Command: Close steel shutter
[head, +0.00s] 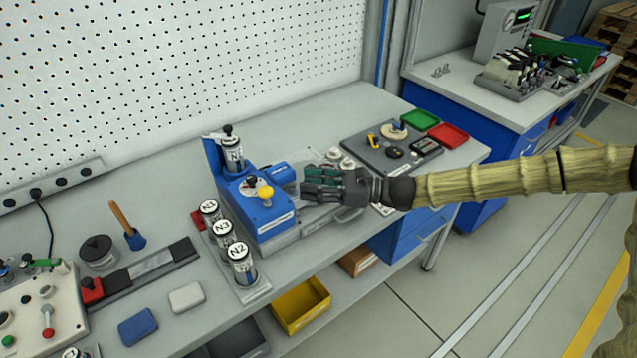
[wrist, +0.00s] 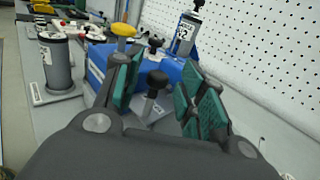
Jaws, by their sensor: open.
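The blue machine (head: 265,212) stands on a grey base on the bench, with a yellow knob (head: 266,193) on top. My gripper (head: 306,186) is at the machine's right side, over the grey base, with its fingers pointing left. In the wrist view my gripper (wrist: 165,90) is open, its teal-padded fingers apart. A black knob on a steel post (wrist: 156,80) shows between the fingers, with no clear contact. The blue machine is just beyond it in the wrist view (wrist: 97,58). I cannot make out the steel shutter itself; my gripper covers that side in the head view.
A labelled canister (head: 234,156) stands at the machine's back, and several more (head: 224,233) stand in a rack at its left. A dark panel with knobs (head: 385,152) and green and red trays (head: 448,135) lie to the right. The perforated wall (head: 180,70) rises behind.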

